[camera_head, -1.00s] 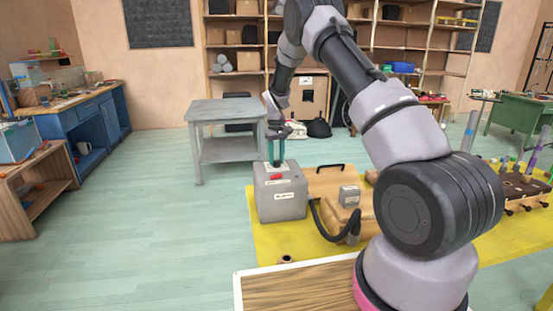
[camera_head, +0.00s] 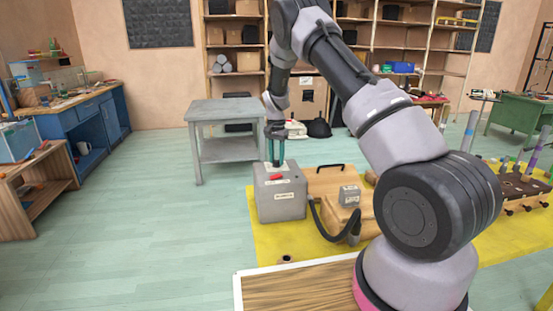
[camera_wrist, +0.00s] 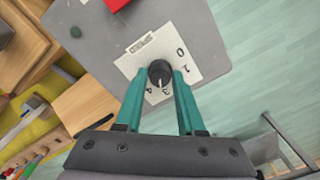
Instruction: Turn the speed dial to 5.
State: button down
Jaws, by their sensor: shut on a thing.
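The speed dial (camera_wrist: 159,72) is a black round knob on a white plate (camera_wrist: 130,64) marked SPEED, with 0, 1, 3 and 4 readable. The 2 and 5 do not show, and the fingers cover parts of the plate. A pale line shows on the knob toward the 3 and 4 side, but its exact reading is unclear. The plate is on top of a grey box (camera_head: 283,206). My gripper (camera_head: 276,163) points down onto the box top. In the wrist view its teal fingers (camera_wrist: 159,76) are shut on the knob, one at each side.
A red part (camera_head: 275,177) lies on the box top near its front. A black hose (camera_head: 330,229) runs from the box to wooden parts on the right. A grey table (camera_head: 224,112) stands behind. Open floor is at left.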

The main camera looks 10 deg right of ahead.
jog(key=m, duration=1.4)
jog(key=shift+r, duration=0.1)
dwell(0.4)
jog(key=c, duration=0.5)
grip_release()
notch_tip(320, 180, up, 11)
jog(key=shift+f, duration=0.15)
